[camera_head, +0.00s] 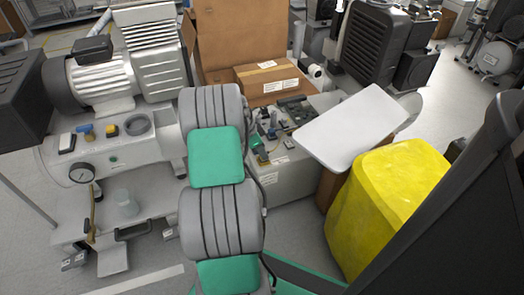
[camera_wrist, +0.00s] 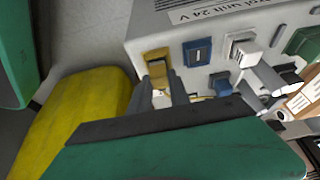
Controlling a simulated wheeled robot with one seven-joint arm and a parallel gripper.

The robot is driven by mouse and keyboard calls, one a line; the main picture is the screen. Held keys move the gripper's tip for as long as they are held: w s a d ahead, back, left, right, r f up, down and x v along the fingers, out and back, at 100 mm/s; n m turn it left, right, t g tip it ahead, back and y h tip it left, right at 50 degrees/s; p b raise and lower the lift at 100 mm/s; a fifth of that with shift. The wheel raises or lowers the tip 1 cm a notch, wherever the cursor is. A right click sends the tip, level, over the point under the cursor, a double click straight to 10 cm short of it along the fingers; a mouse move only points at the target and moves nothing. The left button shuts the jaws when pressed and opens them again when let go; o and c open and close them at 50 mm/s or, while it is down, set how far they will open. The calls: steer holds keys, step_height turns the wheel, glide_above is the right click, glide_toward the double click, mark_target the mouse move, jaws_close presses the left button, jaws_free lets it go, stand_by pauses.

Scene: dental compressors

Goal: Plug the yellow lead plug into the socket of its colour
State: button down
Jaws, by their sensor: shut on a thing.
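A light grey control unit (camera_wrist: 150,37) with "24 V" lettering fills the top of the wrist view. Its face carries a yellow socket (camera_wrist: 155,54), a blue socket (camera_wrist: 197,52), a white fitting (camera_wrist: 242,48) and a green one (camera_wrist: 303,42). My gripper (camera_wrist: 162,92) is right in front of the yellow socket. Its two grey fingers are shut on the yellow lead plug (camera_wrist: 160,91), of which only a small part shows between them. The plug is close to the yellow socket; I cannot tell whether it is inside. In the head view my arm hides much of the unit (camera_head: 283,180).
A yellow bag-like block (camera_head: 385,205) stands right of the unit, below a tilted white panel (camera_head: 352,125). A cardboard box (camera_head: 268,80) stands behind. A compressor with a gauge (camera_head: 82,173) is at left. Other fittings crowd the unit's face right of my fingers.

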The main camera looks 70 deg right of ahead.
steer(key=shift+f, duration=0.3)
steer(key=c, duration=0.8)
jaws_free()
steer(key=shift+r+p, duration=2.3)
steer(key=shift+r, duration=1.2)
